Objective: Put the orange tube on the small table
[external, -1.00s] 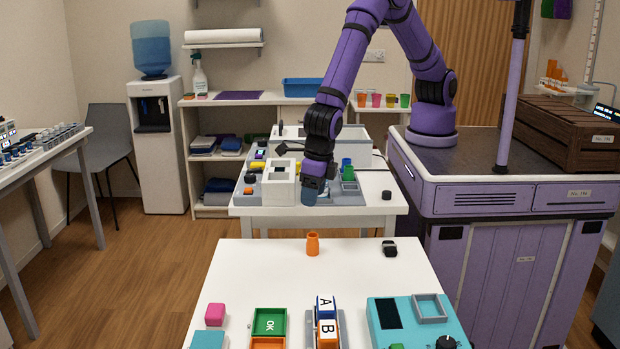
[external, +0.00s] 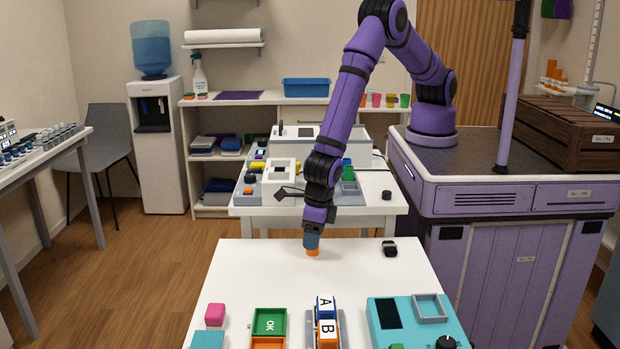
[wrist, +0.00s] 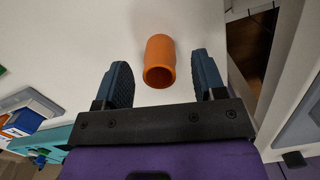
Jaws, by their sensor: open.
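The orange tube (external: 313,252) stands on the white front table (external: 265,275) near its far edge. My gripper (external: 312,240) is right above it, pointing down and hiding its upper part in the external view. In the wrist view, the orange tube (wrist: 158,64) shows between the two dark blue fingers (wrist: 160,72), with a visible gap on each side. The fingers are open and hold nothing. A second white table (external: 385,211) stands behind the front one. I cannot tell which table is the small one.
A black object (external: 389,248) sits to the right of the tube. A pink cube (external: 215,314), a green tray (external: 269,322), lettered blocks (external: 326,322) and a teal device (external: 392,325) are at the near side. Grey equipment (external: 350,198) covers much of the rear table.

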